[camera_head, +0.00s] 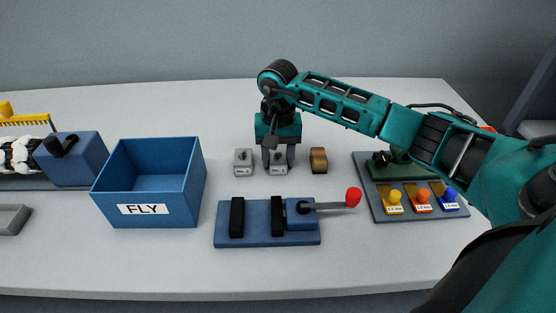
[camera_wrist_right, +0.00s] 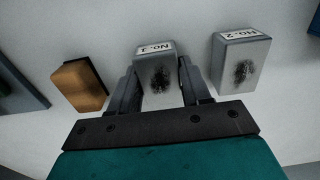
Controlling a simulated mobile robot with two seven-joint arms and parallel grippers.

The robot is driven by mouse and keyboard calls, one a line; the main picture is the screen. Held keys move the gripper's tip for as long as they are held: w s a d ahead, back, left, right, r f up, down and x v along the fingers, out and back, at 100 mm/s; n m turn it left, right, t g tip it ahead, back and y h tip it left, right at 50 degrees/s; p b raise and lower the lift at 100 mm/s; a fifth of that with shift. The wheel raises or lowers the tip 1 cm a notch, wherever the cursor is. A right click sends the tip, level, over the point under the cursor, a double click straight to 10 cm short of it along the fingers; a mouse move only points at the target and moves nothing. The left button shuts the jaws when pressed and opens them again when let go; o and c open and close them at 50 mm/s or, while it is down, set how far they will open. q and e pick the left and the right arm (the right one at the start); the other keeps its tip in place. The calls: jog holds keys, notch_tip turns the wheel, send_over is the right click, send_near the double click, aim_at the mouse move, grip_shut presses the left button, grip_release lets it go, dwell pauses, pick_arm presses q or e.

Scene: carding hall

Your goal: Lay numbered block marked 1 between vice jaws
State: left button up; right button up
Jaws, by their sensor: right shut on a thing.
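The block marked 1 (camera_head: 278,168) is a grey block with a white label, standing on the table. My right gripper (camera_head: 278,155) comes down over it from above and is shut on it. In the right wrist view, block 1 (camera_wrist_right: 155,72) sits between the two fingers, its "No. 1" label upside down. The vice (camera_head: 258,235) is a blue base nearer the table's front, with two upright black jaws, a gap between them and a red-knobbed lever (camera_head: 353,197) at right. The gap between the jaws is empty. My left gripper is not in view.
Block 2 (camera_head: 243,163) stands close left of block 1 and a brown block (camera_head: 318,160) to its right. A blue FLY bin (camera_head: 180,205) stands left of the vice. A grey board (camera_head: 377,205) with coloured tags lies at right. Bare table separates the blocks from the vice.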

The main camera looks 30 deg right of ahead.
aim_at(278, 156)
grip_shut()
jog(key=shift+r, duration=0.1)
notch_tip(278, 156, up, 20)
jog(key=s+a+f+n, duration=0.6)
jog(key=s+a+f, duration=0.1)
jog(key=a+f, duration=0.4)
jog(key=shift+f+p, duration=0.15)
jog(key=shift+p, duration=0.2)
